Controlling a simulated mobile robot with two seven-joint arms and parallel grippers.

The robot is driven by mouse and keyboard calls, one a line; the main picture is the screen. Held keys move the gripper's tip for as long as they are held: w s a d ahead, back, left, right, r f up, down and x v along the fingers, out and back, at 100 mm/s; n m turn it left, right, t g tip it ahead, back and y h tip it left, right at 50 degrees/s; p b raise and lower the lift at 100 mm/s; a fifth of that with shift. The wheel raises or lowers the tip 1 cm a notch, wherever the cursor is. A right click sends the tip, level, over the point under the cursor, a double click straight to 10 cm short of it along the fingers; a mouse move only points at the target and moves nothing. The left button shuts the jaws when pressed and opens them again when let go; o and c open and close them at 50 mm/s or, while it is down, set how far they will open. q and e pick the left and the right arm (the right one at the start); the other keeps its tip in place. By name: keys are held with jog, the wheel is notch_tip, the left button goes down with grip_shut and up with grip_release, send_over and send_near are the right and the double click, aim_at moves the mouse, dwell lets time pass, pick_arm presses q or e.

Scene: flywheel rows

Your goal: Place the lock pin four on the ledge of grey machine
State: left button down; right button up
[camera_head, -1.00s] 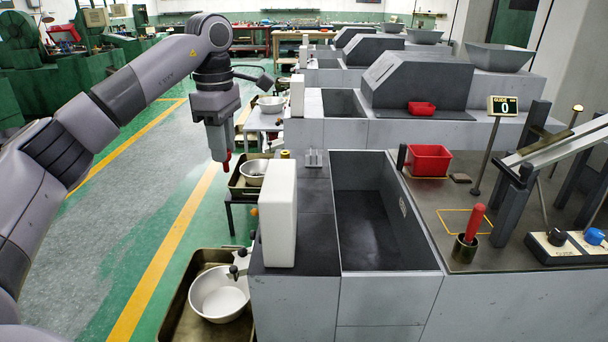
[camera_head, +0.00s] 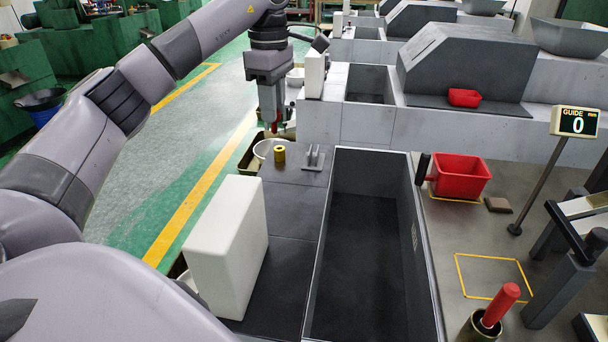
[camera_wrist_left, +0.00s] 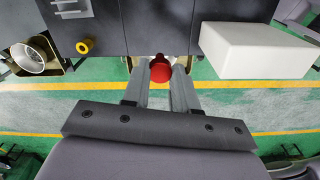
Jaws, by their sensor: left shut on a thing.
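My left gripper (camera_head: 272,122) points down past the far-left edge of the near grey machine (camera_head: 372,308). It is shut on a red-headed pin, whose red head (camera_wrist_left: 160,68) shows between the fingers in the left wrist view. I take it for lock pin four; no number is legible. The pin is mostly hidden by the gripper in the head view. The machine's dark top ledge (camera_head: 290,230) runs left of its deep trough. A yellow ring (camera_head: 279,154) and a small metal bracket (camera_head: 314,160) stand at its far end. My right gripper is not in view.
A white block (camera_head: 228,248) stands on the ledge's near part. A red bin (camera_head: 460,176), a guide display reading 0 (camera_head: 575,122) and a red-handled tool in a cup (camera_head: 500,303) are right of the trough. The ledge's middle is clear.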

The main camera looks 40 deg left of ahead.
pick_arm(q)
jog(key=shift+w, duration=0.3)
jog(key=shift+w+f, duration=0.1)
jog(key=shift+f, duration=0.1)
notch_tip(320, 180, down, 5)
jog(key=b, duration=0.3)
jog(key=shift+f, duration=0.15)
notch_tip(320, 180, down, 9)
send_over(282, 207)
jog(key=shift+f, duration=2.6)
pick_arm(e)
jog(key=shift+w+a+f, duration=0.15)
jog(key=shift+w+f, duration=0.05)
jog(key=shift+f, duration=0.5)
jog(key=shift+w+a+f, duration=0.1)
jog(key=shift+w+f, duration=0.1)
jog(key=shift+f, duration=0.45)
pick_arm(q)
jog(key=shift+f, duration=0.1)
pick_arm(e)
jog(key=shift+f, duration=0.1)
pick_arm(q)
jog(key=c, duration=0.9)
grip_release()
